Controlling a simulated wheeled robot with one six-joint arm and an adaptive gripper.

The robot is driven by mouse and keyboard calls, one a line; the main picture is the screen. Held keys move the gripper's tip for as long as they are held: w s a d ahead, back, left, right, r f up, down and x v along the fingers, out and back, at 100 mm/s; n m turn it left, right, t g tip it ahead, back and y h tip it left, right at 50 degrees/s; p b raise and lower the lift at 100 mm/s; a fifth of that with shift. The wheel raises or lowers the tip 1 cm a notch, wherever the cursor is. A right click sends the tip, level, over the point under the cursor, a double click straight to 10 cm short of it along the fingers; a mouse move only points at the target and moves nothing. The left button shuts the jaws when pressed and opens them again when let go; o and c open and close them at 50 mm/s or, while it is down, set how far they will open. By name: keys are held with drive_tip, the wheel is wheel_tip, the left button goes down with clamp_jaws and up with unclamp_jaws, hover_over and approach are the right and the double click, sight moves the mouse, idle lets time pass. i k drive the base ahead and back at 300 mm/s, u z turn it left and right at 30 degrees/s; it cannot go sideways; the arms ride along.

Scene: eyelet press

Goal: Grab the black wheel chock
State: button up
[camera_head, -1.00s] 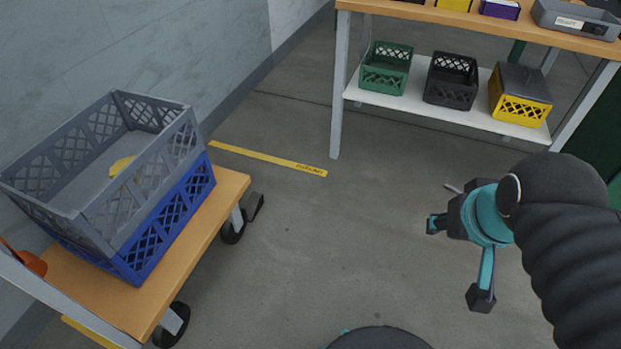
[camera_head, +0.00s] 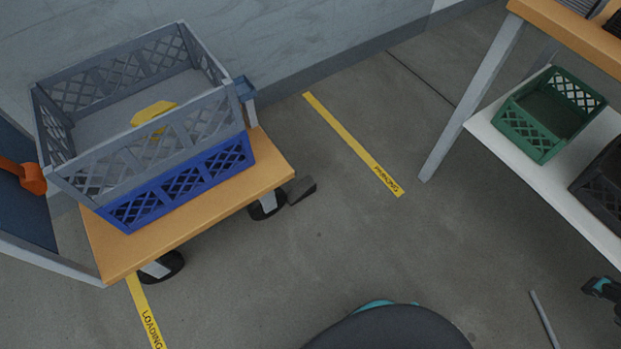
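The black wheel chock (camera_head: 302,189) is a small dark wedge on the floor. It sits against or just beside the right-hand caster wheel (camera_head: 266,207) of the wooden-topped cart (camera_head: 270,171). Part of my gripper (camera_head: 603,288) shows at the right edge of the picture, far to the right of the chock. Only one dark fingertip with a bit of teal is visible. The rest of the gripper is out of frame, so its opening cannot be seen.
A grey crate (camera_head: 95,180) with a yellow piece inside is stacked on a blue crate (camera_head: 183,184) on the cart. A workbench (camera_head: 460,110) with a green crate (camera_head: 527,139) on its shelf stands right.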

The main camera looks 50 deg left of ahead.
sight(308, 185)
drive_tip(key=u, duration=0.85)
drive_tip(key=i, duration=1.05)
drive_tip(key=u, duration=1)
